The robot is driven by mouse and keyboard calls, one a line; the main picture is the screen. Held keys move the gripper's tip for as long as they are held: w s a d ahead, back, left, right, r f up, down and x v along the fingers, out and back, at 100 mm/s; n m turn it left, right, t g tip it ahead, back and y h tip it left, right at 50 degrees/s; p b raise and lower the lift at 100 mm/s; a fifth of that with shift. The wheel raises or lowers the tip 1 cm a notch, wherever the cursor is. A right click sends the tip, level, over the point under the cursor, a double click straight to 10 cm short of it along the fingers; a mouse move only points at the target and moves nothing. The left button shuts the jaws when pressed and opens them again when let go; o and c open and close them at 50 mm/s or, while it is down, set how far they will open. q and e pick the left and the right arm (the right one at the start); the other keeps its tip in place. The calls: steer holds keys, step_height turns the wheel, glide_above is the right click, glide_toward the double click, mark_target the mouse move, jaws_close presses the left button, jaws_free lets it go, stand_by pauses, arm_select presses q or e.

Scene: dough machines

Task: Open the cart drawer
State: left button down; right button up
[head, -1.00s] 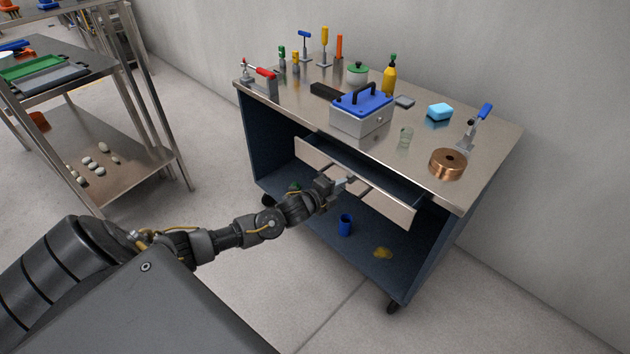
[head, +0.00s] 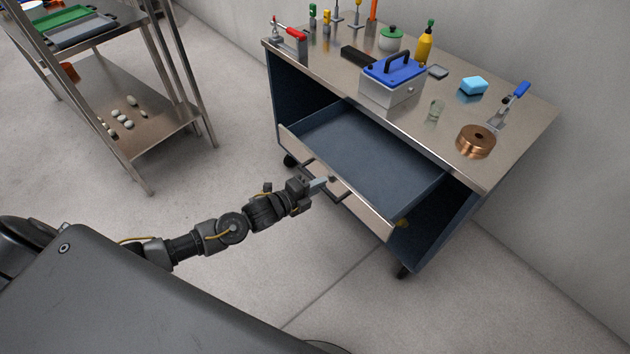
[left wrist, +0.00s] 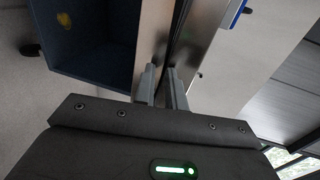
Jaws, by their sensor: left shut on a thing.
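The cart (head: 468,205) has a steel top and dark blue sides. Its drawer (head: 365,150) is pulled far out, and its empty blue-grey inside shows. The drawer's pale front (head: 370,212) faces me with a dark bar handle (head: 345,197). My left gripper (head: 322,184) is at the middle of the drawer front, shut on the handle. In the left wrist view the two fingers (left wrist: 162,85) close around the handle beside the drawer front; the exact grip is partly hidden. My right gripper is not in view.
A toolbox with a blue lid (head: 392,80), a copper coil (head: 476,141), a yellow bottle (head: 424,45) and several tools stand on the cart top. A steel shelf rack (head: 150,130) stands at left. Floor between rack and cart is clear.

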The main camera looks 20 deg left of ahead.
arm_select(q)
steer(key=c, duration=1.6)
jaws_free()
steer(key=shift+o, duration=0.2)
steer(key=b+v, duration=0.1)
steer(key=v, duration=0.9)
steer(key=shift+s+a, duration=0.2)
steer(key=shift+s, duration=0.15)
